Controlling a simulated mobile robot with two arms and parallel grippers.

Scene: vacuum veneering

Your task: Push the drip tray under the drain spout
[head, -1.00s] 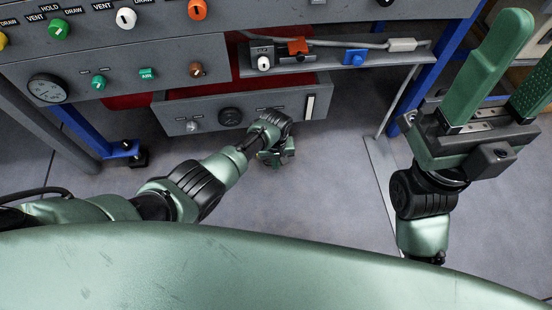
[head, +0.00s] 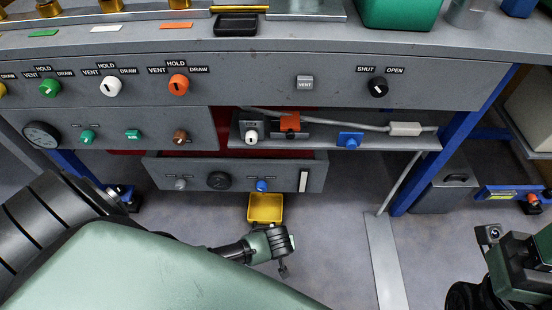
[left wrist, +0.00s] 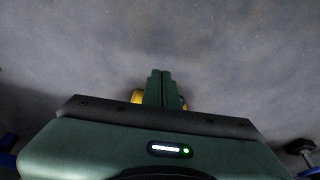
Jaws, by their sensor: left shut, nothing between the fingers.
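The yellow drip tray (head: 265,208) shows below the lower grey panel, under its blue knob (head: 262,185). I cannot make out a separate drain spout in the head view. My left gripper (head: 283,269) is on the near side of the tray, low over the floor. In the left wrist view its green fingers (left wrist: 160,88) are together with nothing between them.
The bench has blue legs (head: 478,138) and a grey shelf (head: 330,140) with a cable above the tray's right. A grey metal strip (head: 382,255) lies on the floor to the right. Floor around the left gripper looks clear.

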